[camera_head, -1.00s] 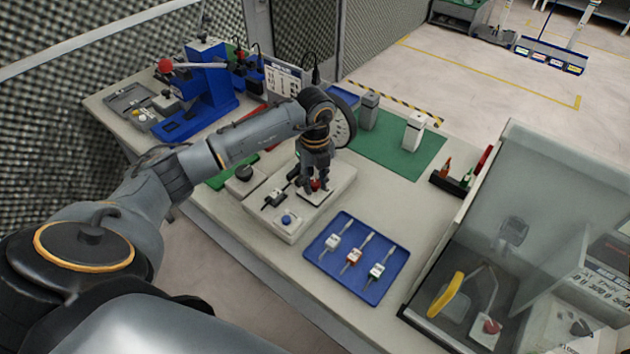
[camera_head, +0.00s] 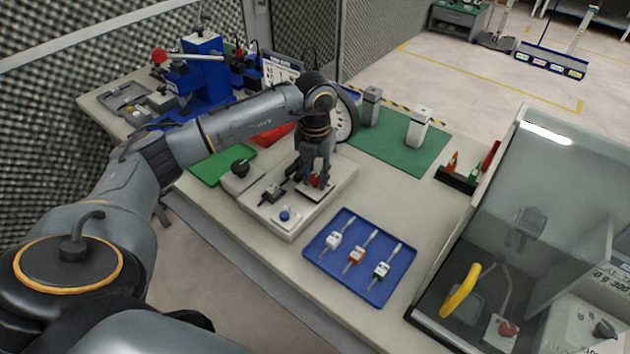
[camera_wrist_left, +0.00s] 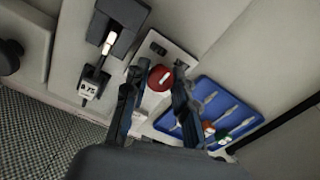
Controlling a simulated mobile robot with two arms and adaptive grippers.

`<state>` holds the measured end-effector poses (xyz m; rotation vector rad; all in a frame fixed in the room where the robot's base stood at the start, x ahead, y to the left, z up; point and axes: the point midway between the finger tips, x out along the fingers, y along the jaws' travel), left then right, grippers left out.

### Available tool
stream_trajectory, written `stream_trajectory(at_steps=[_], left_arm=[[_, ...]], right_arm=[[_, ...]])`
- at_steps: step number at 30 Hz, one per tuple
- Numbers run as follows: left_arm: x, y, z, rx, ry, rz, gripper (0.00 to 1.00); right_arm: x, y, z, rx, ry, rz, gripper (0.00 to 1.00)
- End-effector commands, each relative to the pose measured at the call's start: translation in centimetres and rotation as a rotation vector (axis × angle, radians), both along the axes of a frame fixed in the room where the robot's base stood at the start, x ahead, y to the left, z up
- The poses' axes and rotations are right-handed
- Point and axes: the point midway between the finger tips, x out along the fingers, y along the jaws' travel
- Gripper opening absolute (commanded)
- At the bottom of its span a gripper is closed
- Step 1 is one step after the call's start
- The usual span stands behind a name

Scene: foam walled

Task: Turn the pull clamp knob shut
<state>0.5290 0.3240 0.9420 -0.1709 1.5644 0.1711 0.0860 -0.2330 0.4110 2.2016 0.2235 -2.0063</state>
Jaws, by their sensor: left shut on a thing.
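The pull clamp knob is a red round knob with a pale mark (camera_wrist_left: 160,78) in the left wrist view, on a light plate of the grey-white fixture (camera_head: 258,216). In the head view the red knob (camera_head: 316,181) shows partly, behind and between my fingers. My left gripper (camera_head: 314,186) points down over it. In the left wrist view its two fingers (camera_wrist_left: 158,80) stand on either side of the knob, closed on it. A small tool with a white tag (camera_wrist_left: 90,88) sits in a dark holder on the fixture beside the knob. My right gripper is not in view.
A blue tray (camera_head: 340,283) with several tagged tools lies right of the fixture. A blue button (camera_head: 285,215) and a black knob (camera_head: 240,168) sit nearby. A green mat (camera_head: 395,150) lies behind, and a transparent enclosure (camera_head: 530,200) stands at the right.

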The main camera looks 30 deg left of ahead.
Motion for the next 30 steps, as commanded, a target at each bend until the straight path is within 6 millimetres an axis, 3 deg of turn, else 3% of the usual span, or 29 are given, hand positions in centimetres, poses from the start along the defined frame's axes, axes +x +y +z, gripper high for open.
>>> stream_trajectory(at_steps=[18,30], left_arm=[[0.0,0.0,-0.2,0.001,-0.002,-0.547,0.00],[0.0,0.0,0.0,0.000,-0.002,-0.730,0.00]], right_arm=[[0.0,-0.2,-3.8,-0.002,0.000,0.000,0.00],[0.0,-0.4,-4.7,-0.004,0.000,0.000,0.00]])
